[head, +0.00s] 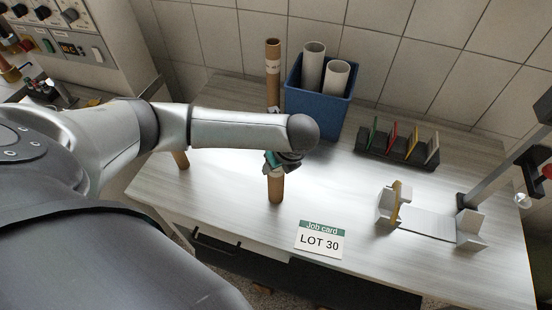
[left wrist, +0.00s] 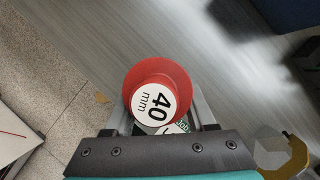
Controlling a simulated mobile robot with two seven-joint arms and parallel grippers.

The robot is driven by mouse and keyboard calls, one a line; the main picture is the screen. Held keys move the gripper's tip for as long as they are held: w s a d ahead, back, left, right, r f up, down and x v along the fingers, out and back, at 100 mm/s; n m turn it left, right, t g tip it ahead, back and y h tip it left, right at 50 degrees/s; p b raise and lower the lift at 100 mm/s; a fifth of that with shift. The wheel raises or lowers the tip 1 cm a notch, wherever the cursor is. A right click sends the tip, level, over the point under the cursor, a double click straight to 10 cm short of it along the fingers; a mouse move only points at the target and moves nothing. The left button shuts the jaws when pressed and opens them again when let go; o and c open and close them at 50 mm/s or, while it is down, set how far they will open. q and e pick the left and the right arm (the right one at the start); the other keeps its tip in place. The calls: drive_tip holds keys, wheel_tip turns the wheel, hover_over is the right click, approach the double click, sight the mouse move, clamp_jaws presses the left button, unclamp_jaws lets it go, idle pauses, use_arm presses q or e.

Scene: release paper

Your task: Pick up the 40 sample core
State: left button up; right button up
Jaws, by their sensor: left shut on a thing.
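In the left wrist view, a round red end piece with a white "40 mm" label (left wrist: 155,98) sits between my left gripper's fingers (left wrist: 168,120). I take it as the 40 sample core. In the head view my left gripper (head: 282,162) is over the bench, mostly hidden by my own arm. A brown tube (head: 276,189) shows just below it; the red end is hidden there. The gripper is shut on the core. I cannot tell whether the core's lower end touches the bench. My right gripper is not in view.
A tall brown tube (head: 273,70) stands behind my arm, beside a blue bin (head: 318,110) holding grey tubes. A dark rack (head: 397,153) with coloured plates and a grey fixture (head: 425,222) are to the right. A "LOT 30" job card (head: 319,240) lies near the front edge.

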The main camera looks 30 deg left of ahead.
use_arm(q)
clamp_jaws()
drive_tip(key=shift+r, duration=0.2)
